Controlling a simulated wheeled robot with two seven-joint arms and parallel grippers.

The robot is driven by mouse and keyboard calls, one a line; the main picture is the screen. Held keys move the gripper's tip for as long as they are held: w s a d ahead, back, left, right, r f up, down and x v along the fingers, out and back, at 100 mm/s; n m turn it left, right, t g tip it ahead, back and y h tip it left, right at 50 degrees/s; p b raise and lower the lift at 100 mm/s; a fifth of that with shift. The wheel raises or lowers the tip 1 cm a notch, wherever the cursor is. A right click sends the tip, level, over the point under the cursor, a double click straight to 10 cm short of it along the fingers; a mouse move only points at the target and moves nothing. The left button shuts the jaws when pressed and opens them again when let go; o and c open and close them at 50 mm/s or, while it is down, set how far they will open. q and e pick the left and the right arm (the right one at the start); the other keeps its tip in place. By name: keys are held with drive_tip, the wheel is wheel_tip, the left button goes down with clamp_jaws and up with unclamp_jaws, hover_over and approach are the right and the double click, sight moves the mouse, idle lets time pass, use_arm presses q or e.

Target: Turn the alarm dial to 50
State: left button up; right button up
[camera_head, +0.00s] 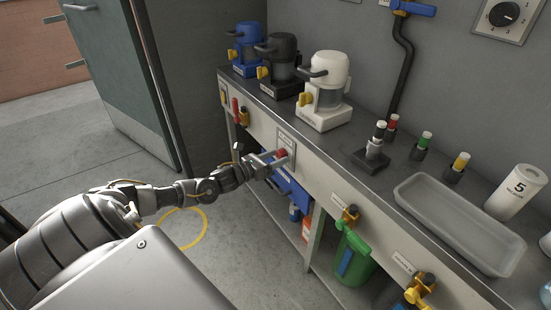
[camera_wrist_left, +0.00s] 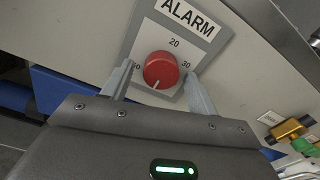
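The red alarm dial (camera_wrist_left: 160,70) sits on a grey plate marked ALARM (camera_wrist_left: 190,17) on the bench front. Its white mark points down, slightly left, in the left wrist view. The plate shows 20 above the dial and 30 to the right; a number at the left is partly hidden by a finger. The dial also shows in the head view (camera_head: 282,153). My left gripper (camera_wrist_left: 160,82) is open, with one finger on each side of the dial; I cannot tell whether they touch it. It also shows in the head view (camera_head: 271,162). My right gripper is not in view.
The bench top (camera_head: 345,172) holds blue, black and white (camera_head: 324,95) pump-like units, several colour-capped fittings and a grey tray (camera_head: 460,222). A green bin (camera_head: 353,258) stands below. Floor to the left is clear.

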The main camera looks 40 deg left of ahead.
use_arm(q)
drive_tip(key=shift+s, duration=0.25)
drive_tip(key=p+v, duration=0.1)
drive_tip(key=v, duration=0.9)
drive_tip(key=shift+s, duration=0.15)
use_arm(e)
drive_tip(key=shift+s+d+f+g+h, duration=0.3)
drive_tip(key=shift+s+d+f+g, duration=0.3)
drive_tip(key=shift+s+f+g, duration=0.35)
use_arm(q)
drive_tip(key=shift+a, duration=0.1)
